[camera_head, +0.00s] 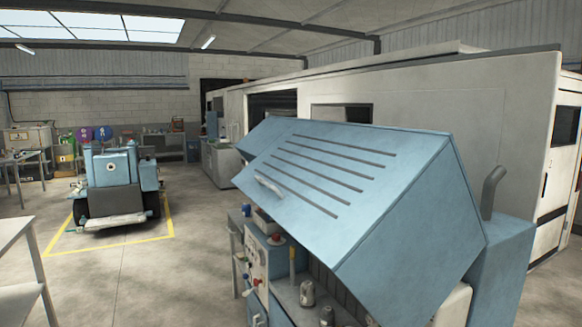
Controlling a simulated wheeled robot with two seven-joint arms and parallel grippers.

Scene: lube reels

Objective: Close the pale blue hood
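The pale blue hood (350,182) stands raised and tilted over a blue machine in the front right of the head view. Its slotted panel faces me, with several dark slots. A light handle (268,187) sits near the hood's lower left edge. Under the hood, the machine's open bay (310,275) shows metal fittings. A control panel (258,262) with knobs is on the machine's left end. Neither of my grippers is in view.
A white cabin-like enclosure (440,100) stands close behind the machine. A dark exhaust pipe (491,190) rises at the hood's right. A blue vehicle (113,180) stands within yellow floor lines at left. A grey table (15,235) edges in at left; open floor (185,270) lies between.

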